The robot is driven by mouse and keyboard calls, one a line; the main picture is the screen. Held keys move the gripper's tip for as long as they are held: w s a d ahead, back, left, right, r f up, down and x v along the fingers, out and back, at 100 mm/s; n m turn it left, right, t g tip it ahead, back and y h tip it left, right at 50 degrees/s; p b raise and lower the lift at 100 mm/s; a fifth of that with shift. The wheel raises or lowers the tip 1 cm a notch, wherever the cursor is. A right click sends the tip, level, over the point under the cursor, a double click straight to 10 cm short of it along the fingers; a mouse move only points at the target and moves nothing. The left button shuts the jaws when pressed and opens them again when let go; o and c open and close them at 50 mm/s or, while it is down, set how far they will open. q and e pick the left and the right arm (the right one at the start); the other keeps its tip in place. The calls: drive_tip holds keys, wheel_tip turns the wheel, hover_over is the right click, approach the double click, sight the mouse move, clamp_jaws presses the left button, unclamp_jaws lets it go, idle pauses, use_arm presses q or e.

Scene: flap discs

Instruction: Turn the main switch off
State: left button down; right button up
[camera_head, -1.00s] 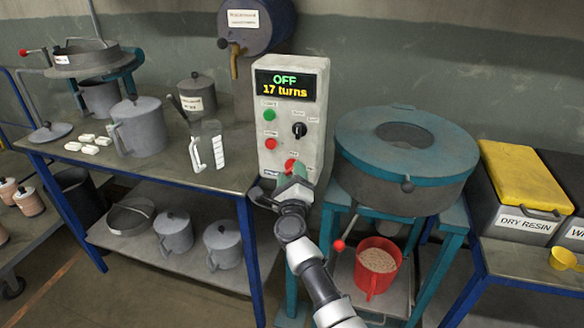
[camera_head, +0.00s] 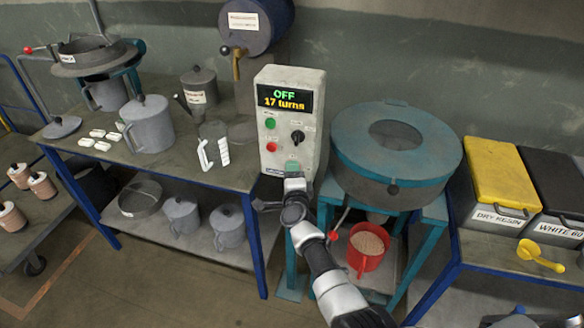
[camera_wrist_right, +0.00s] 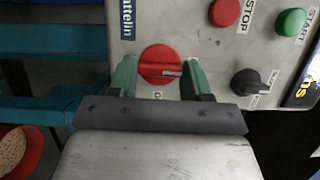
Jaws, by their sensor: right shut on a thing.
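The control box (camera_head: 310,92) stands upright at the bench's right end. Its display (camera_head: 284,98) reads "OFF" and "17 turns". The main switch, a red rotary knob (camera_wrist_right: 160,62) with a pale mark, sits low on the panel in the wrist view. My right gripper (camera_head: 292,168) is at the lower front of the box. In the wrist view its green fingers (camera_wrist_right: 159,76) are on both sides of the knob, shut on it. In the head view the gripper hides the knob. My left gripper is not in view.
A green START button (camera_wrist_right: 291,21), a red STOP button (camera_wrist_right: 224,11) and a black selector (camera_wrist_right: 246,82) are close to the knob. A blue-rimmed drum machine (camera_head: 350,148) stands right of the box.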

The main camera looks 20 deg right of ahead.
idle(0.3)
drive_tip(key=shift+n, duration=0.3)
drive_tip(key=o, duration=0.9)
drive_tip(key=p+v, duration=0.5)
drive_tip(key=v, duration=0.5)
drive_tip(key=shift+s+a, duration=0.1)
drive_tip(key=shift+s, duration=0.3)
